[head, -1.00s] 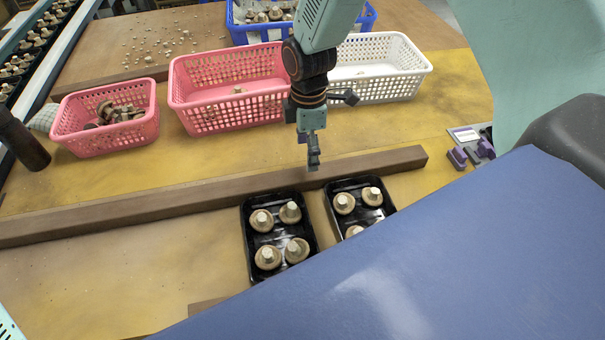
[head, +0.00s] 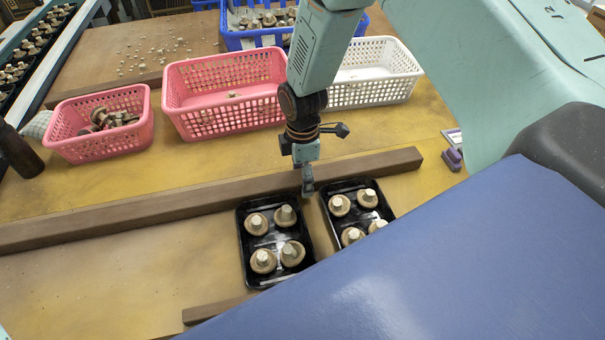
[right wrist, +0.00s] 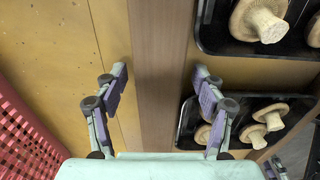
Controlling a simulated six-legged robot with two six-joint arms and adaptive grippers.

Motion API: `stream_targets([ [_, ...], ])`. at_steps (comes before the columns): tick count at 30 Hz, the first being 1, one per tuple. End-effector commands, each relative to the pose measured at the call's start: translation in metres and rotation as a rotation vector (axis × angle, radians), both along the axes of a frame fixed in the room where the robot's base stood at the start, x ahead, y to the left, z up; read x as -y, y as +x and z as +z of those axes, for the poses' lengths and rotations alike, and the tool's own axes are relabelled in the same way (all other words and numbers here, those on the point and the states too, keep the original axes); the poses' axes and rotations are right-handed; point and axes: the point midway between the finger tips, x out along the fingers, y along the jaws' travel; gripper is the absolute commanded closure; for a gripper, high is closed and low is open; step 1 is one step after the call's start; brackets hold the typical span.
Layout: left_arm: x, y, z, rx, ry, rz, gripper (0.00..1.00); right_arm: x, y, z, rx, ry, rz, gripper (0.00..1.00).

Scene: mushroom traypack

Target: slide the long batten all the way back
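The long batten (head: 130,207) is a brown wooden bar lying across the table, from the left edge to a free end at the right. It runs behind two black trays of mushrooms. My right gripper (head: 307,186) is low at the batten, behind the gap between the trays. In the right wrist view the batten (right wrist: 160,50) passes between the open fingers (right wrist: 160,75), one on each side. I cannot tell whether they touch it. My left gripper is out of view.
The left black tray (head: 243,240) and right black tray (head: 326,205) lie close in front of the batten. Behind it stand a small pink basket (head: 75,150), a large pink basket (head: 225,115) and a white basket (head: 370,95), with bare yellow table between. A shorter bar (head: 210,311) lies near the front.

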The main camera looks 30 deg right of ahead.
Motion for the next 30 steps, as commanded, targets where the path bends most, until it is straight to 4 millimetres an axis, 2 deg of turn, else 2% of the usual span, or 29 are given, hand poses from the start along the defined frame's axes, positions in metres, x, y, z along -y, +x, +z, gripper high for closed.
stream_targets([
  [2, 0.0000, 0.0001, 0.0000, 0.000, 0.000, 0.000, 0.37, 0.0002, 0.0003, -0.0002, 0.000, 0.000, 0.000, 0.39],
  [23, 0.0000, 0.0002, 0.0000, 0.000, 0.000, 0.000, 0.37, 0.0000, 0.0010, 0.0006, 0.002, 0.000, -0.001, 0.98],
  [30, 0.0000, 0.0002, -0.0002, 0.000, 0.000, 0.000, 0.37, 0.0000, 0.0025, 0.0008, 0.005, 0.000, -0.001, 1.00],
])
